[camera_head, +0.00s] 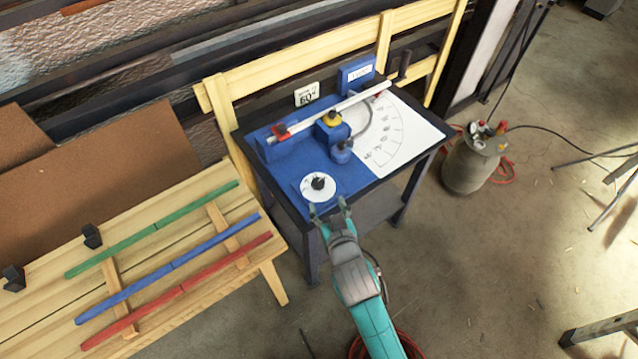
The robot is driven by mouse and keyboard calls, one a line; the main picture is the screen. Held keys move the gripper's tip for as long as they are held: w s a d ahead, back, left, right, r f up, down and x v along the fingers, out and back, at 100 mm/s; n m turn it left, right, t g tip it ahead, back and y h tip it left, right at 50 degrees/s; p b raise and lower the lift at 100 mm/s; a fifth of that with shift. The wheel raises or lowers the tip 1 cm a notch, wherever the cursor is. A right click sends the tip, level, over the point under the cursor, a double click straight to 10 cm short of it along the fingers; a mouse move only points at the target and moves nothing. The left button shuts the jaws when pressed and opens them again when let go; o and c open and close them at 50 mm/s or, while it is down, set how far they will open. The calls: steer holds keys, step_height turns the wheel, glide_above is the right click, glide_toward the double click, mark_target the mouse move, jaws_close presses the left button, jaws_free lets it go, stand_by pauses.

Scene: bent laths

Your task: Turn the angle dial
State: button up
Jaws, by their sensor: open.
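The angle dial (310,190) is a white disc with a dark knob (318,183) in its middle. I cannot tell whether a finger touches the disc's rim. Behind the dial, a blue bending device (331,130) carries a long white lath or tube with red ends. A white sheet with a marked angle scale (405,130) lies on the right. A small sign (306,94) reads 60 degrees.
A wooden bench (215,275) on the left holds green (140,238), blue (165,268) and red (180,290) laths. A grey gas cylinder (474,160) with hoses stands on the floor to the right. The floor in front of the table is mostly clear.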

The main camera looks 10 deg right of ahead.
mark_target(318, 183)
steer(key=x, duration=1)
steer(key=shift+w+f, duration=0.1)
steer(key=shift+w, duration=0.3)
steer(key=c, duration=1.1)
